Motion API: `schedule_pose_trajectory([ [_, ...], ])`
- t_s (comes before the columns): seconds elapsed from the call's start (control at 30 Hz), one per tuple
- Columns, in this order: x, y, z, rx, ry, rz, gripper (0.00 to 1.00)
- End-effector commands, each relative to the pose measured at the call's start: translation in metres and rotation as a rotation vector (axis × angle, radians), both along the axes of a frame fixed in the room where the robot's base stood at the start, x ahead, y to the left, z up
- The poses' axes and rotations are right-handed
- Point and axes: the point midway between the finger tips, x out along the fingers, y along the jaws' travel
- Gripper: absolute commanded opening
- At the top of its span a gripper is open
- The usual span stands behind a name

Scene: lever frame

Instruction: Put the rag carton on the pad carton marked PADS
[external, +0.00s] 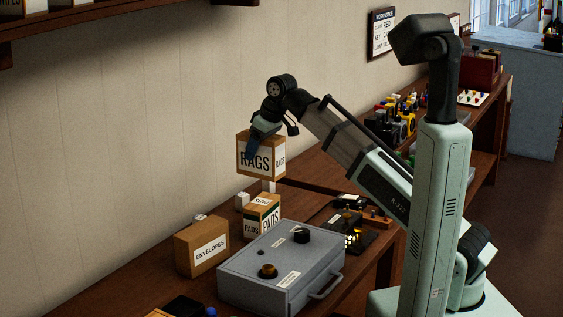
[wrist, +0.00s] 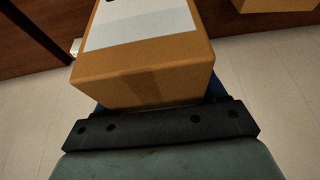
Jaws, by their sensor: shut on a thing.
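The rag carton (external: 268,158), a brown box with white RAGS labels, is held up in the air in the external view. My gripper (external: 254,150) is shut on it from above, a dark blue finger lying against its labelled face. In the wrist view the carton (wrist: 145,75) fills the middle, with my gripper's dark mount below it. The pad carton (external: 261,219), a smaller brown box marked PADS, stands on the bench below the rag carton, with a clear gap between them. The rag carton looks roughly level.
An ENVELOPES carton (external: 202,246) stands left of the pad carton. A grey metal box (external: 281,268) with knobs and a handle is in front. Dark devices (external: 350,232) lie to the right.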

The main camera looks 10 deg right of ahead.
Motion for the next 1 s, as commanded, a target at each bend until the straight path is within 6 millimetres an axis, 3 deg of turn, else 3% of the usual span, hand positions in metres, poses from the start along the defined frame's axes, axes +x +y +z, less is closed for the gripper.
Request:
schedule_pose_trajectory([
  [0.2, -0.002, -0.002, -0.036, -0.002, 0.002, -0.002, 0.32],
  [0.47, -0.001, -0.001, -0.053, -0.001, 0.0, -0.004, 0.32],
  [0.7, -0.001, -0.001, -0.08, -0.002, 0.001, -0.004, 0.32],
  [1.0, 0.0, 0.0, -0.083, 0.0, 0.0, -0.004, 0.32],
])
